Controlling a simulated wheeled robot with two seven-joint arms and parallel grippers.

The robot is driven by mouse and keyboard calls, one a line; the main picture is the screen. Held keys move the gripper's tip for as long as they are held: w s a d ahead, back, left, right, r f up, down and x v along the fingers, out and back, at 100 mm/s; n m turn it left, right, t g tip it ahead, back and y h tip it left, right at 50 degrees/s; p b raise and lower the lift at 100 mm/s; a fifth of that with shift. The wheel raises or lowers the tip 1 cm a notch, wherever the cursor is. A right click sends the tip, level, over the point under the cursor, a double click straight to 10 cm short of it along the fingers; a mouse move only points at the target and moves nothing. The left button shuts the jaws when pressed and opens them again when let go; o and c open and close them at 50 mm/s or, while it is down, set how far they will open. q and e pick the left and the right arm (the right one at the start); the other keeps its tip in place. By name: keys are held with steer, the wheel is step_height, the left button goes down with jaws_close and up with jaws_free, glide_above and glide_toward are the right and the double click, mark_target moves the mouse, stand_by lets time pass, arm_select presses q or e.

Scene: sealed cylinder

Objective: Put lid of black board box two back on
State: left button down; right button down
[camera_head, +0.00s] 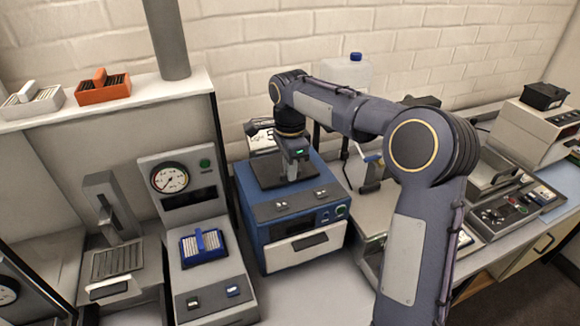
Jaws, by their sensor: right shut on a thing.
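My right gripper (292,171) points down over the dark plate (268,176) on top of the blue machine (300,205). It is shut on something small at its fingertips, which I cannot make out. A black box (545,96) sits on the cream device at the far right; its top looks dark, and I cannot tell if a lid is on it. Another dark object (422,101) shows partly behind my right arm. I cannot tell which of these is black board box two. My left gripper is not in view.
A white box (32,101) and an orange box (103,88) stand on the left shelf. A blue box (203,247) sits on the gauge device (167,215). A blue-capped jug (345,75) stands behind my right arm, which hides part of the bench.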

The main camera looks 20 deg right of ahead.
steer(key=shift+f, duration=0.1)
steer(key=c, duration=1.9)
jaws_free()
steer(key=o, duration=0.4)
steer(key=shift+o, duration=0.2)
